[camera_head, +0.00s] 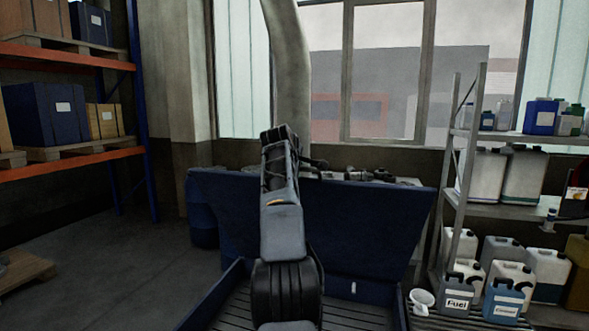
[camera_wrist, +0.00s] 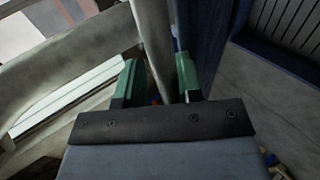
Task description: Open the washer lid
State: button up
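The blue washer stands in front of me in the head view. Its lid (camera_head: 375,222) is raised and stands nearly upright at the back. The washer's slatted basin (camera_head: 365,312) shows below it, partly hidden by my arm. My gripper (camera_wrist: 158,78) shows in the wrist view with two green fingers apart and nothing clearly held between them. A blue edge of the lid (camera_wrist: 202,45) runs close beside the right finger; I cannot tell whether they touch. In the head view my arm reaches up in front of the lid and the fingertips cannot be made out.
A metal shelf (camera_head: 505,136) with several jugs and canisters stands to the right. A white funnel (camera_head: 421,298) sits low near the washer's right side. A pale duct (camera_head: 288,60) rises behind the lid before the windows. An orange-beamed rack (camera_head: 70,52) is at left, with free floor (camera_head: 120,270) below.

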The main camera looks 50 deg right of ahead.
jog(key=shift+d+f, duration=0.15)
jog(key=shift+f, duration=0.45)
jog(key=b+v, duration=0.1)
jog(key=v, duration=1.3)
jog(key=shift+r, duration=0.55)
